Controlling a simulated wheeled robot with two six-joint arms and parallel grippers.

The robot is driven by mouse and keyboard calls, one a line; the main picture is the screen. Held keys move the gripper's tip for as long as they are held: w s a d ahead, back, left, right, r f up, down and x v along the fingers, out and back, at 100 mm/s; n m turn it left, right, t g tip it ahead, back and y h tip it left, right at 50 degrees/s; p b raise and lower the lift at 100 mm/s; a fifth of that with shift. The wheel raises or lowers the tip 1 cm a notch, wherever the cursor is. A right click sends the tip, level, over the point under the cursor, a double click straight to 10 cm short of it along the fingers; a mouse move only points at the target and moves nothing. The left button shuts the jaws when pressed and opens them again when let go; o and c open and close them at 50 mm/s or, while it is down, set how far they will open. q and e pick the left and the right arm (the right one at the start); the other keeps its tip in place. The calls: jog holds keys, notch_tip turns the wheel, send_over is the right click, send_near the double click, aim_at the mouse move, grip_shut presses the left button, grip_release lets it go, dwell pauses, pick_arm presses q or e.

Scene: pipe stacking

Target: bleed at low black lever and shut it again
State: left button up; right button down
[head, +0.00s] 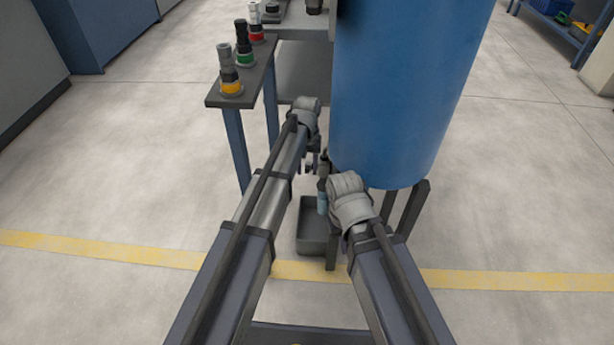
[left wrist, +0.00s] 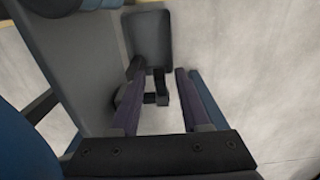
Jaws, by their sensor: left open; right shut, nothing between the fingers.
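The blue tank (head: 405,90) stands on dark legs right of centre. Small dark fittings (head: 323,168) sit low at its left side, partly hidden by my arms. My left gripper (head: 311,163) is beside them, below the wrist. In the left wrist view its fingers (left wrist: 160,76) are open, with a small black piece (left wrist: 157,98) showing between them, apparently the low lever. I cannot tell whether they touch it. My right gripper (head: 333,190) is close to the fittings on the right, shut and empty, its fingers mostly hidden by its wrist.
A dark grey catch bin (head: 312,245) stands on the floor under the fittings; it also shows in the left wrist view (left wrist: 148,40). A narrow bench (head: 258,75) at the left carries coloured-ring fittings. A light blue cylinder (head: 322,203) is near the right wrist.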

pick_arm(q)
jog(key=shift+f, duration=0.4)
grip_shut()
dwell(1.2)
